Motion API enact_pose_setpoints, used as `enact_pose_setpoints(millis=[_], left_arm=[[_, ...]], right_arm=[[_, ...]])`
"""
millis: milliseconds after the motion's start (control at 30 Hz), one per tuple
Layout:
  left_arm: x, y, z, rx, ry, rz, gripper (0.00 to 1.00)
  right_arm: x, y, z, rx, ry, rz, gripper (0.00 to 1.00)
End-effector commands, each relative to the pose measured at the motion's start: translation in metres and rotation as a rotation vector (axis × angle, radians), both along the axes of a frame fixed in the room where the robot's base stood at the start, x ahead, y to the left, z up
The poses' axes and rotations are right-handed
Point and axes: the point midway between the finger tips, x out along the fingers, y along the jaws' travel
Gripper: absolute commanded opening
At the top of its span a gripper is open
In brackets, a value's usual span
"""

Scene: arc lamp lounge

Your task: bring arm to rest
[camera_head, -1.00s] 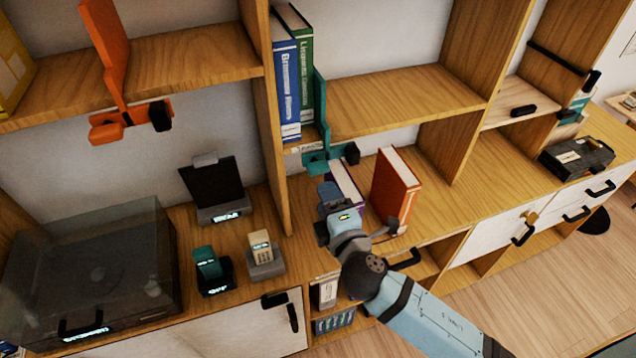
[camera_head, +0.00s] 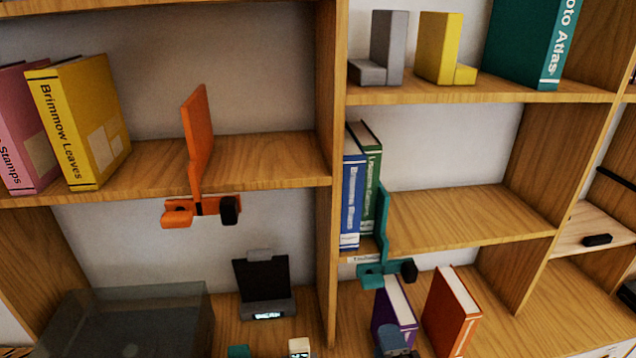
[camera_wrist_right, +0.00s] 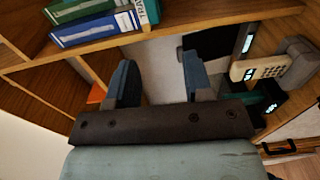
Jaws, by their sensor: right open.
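My right gripper (camera_head: 397,343) shows only in part at the bottom edge of the head view, in front of the lower part of a purple book (camera_head: 393,302). The rest of that arm is below the frame. In the right wrist view its two blue-grey fingers (camera_wrist_right: 160,80) stand apart with nothing between them, so it is open and empty. My left gripper and arm are not in view.
An orange-red book (camera_head: 452,312) stands right of the purple one. A teal bookend (camera_head: 383,225) clamps the shelf above, beside blue (camera_head: 352,200) and green (camera_head: 371,165) books. A device with a dark screen (camera_head: 263,285) stands left. The shelf right of the bookend is clear.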

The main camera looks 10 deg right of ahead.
Motion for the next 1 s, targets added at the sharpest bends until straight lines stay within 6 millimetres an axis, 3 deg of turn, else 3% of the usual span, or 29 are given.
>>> enact_pose_setpoints(millis=[167,300,400,500,667,1000], left_arm=[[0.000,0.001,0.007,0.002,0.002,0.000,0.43],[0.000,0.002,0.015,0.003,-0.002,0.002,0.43],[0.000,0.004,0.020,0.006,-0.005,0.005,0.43],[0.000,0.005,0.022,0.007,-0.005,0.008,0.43],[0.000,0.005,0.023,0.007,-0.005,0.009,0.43],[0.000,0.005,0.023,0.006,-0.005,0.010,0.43]], right_arm=[[-0.016,-0.006,-0.064,0.318,0.237,0.006,0.47],[-0.049,-0.016,-0.130,0.737,0.466,-0.056,0.47],[-0.076,-0.024,-0.165,1.018,0.576,-0.135,0.47],[-0.098,-0.031,-0.189,1.233,0.637,-0.213,0.47],[-0.114,-0.038,-0.204,1.403,0.667,-0.280,0.47],[-0.115,-0.039,-0.205,1.406,0.667,-0.281,0.47]])
